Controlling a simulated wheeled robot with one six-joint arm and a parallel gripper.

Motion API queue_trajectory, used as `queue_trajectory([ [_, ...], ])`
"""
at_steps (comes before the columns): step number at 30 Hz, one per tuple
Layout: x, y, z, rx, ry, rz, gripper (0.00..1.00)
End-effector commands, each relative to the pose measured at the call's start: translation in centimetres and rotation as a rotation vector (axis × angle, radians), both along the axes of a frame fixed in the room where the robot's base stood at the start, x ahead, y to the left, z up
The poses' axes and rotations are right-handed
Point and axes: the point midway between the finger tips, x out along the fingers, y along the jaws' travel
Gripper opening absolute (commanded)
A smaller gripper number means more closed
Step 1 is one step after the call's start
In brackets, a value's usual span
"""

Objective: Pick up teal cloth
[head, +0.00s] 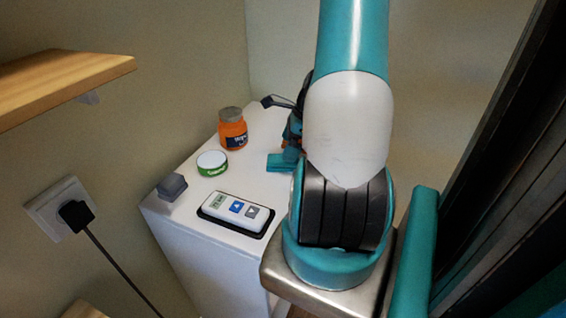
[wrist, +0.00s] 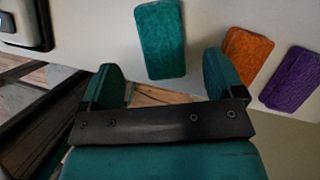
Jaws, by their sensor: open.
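The teal cloth (wrist: 160,38) is a flat, textured, rounded rectangle lying on the white cabinet top in the wrist view. My gripper (wrist: 160,66) is open, its two teal fingers apart and nothing held between them. The cloth lies beyond the fingertips, and its lower end shows in the gap between them. In the head view my arm hides most of the gripper. A flat teal patch (head: 282,162) shows at the arm's left edge; I cannot tell whether it is the cloth or a finger.
An orange cloth (wrist: 246,56) and a purple cloth (wrist: 292,82) lie to the right. The cabinet top (head: 180,208) also bears an orange jar (head: 233,133), a green-and-white tin (head: 212,163), a grey block (head: 172,187) and a remote (head: 234,212) in a black tray. A shelf (head: 60,85) juts out left.

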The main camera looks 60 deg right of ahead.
Motion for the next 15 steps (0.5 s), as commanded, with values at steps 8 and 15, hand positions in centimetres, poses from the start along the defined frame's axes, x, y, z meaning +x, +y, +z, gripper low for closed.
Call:
queue_trajectory([
  [8, 0.6, 0.2, -3.0, 0.004, 0.002, 0.001, 0.87],
  [15, 1.3, 0.5, -5.2, -0.001, 0.001, 0.001, 0.87],
])
